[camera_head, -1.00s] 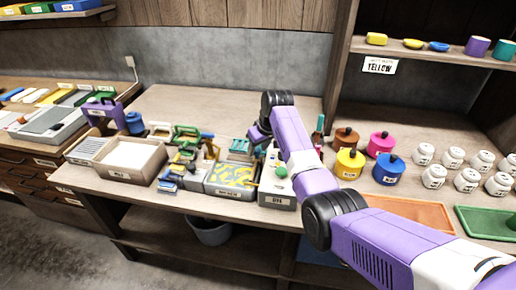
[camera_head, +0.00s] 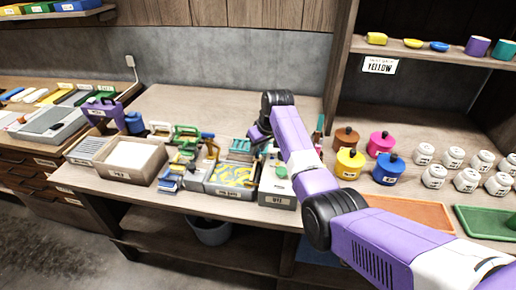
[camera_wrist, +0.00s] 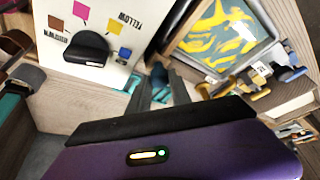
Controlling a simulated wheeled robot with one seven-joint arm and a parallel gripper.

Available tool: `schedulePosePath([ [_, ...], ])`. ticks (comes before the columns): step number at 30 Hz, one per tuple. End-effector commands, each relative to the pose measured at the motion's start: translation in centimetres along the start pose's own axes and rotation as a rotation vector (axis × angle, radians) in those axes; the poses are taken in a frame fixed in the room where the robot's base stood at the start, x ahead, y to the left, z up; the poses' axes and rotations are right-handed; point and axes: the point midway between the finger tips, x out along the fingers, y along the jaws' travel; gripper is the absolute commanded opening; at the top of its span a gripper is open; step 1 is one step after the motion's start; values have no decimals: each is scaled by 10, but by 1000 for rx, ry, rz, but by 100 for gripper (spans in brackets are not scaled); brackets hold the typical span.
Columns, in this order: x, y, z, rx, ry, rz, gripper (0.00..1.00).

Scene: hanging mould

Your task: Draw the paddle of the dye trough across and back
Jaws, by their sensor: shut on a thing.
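A grey tray with a yellow and grey-blue marbled surface (camera_head: 232,178) stands at the front of the bench; it also shows in the wrist view (camera_wrist: 222,32). I cannot tell for sure which of these is the dye trough. My gripper (camera_wrist: 162,88) is shut on a narrow teal piece, which looks like the paddle's handle (camera_wrist: 160,82). The paddle's lower part is hidden. In the head view, my arm largely hides the gripper.
A white panel with colour patches and a black piece (camera_wrist: 85,48) is close to my gripper. Coloured lidded pots (camera_head: 348,164) stand right of my arm. Scrapers and brushes (camera_head: 170,180) crowd the left, beside a shallow wooden box (camera_head: 150,175). The bench behind is clear.

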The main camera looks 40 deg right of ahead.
Motion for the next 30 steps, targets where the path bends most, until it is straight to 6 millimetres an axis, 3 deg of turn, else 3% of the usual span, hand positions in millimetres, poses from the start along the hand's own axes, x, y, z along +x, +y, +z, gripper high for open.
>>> schedulePosePath([
  [23, 0, 0, 1, 0, -2, -1, 0],
  [26, 4, -6, -4, -1, -1, -1, 0],
  [30, 14, -27, -23, -4, 0, -3, 0],
])
